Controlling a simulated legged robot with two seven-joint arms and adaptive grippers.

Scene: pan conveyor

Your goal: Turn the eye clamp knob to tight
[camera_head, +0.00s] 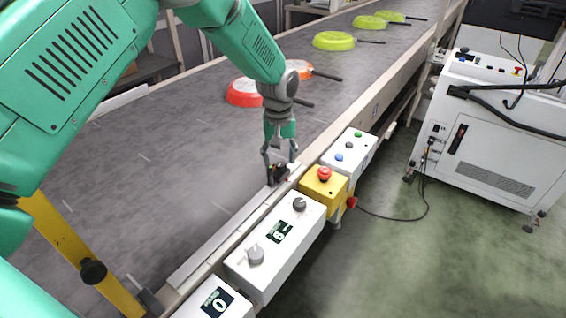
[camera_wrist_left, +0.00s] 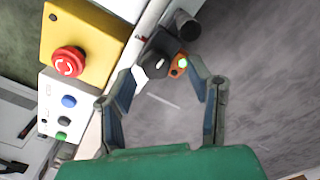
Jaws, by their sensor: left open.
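The eye clamp is a small black sensor mount with an orange part (camera_wrist_left: 177,69) and a lit green spot, at the conveyor's edge in the left wrist view. A dark knob (camera_wrist_left: 187,25) with a round end sticks out just beyond it. In the head view the black mount (camera_head: 280,173) is partly hidden by my fingers. My left gripper (camera_head: 280,160) is open, pointing down at the mount. In the left wrist view its two fingers (camera_wrist_left: 163,88) stand apart, on either side of and short of the mount. I cannot tell whether they touch it. My right gripper is not in view.
A yellow box with a red stop button (camera_head: 324,174), a white button box (camera_head: 350,150) and a white knob box (camera_head: 278,240) line the conveyor's near edge. Red pans (camera_head: 243,93) and green pans (camera_head: 333,41) lie on the belt. A white cabinet (camera_head: 490,140) stands right.

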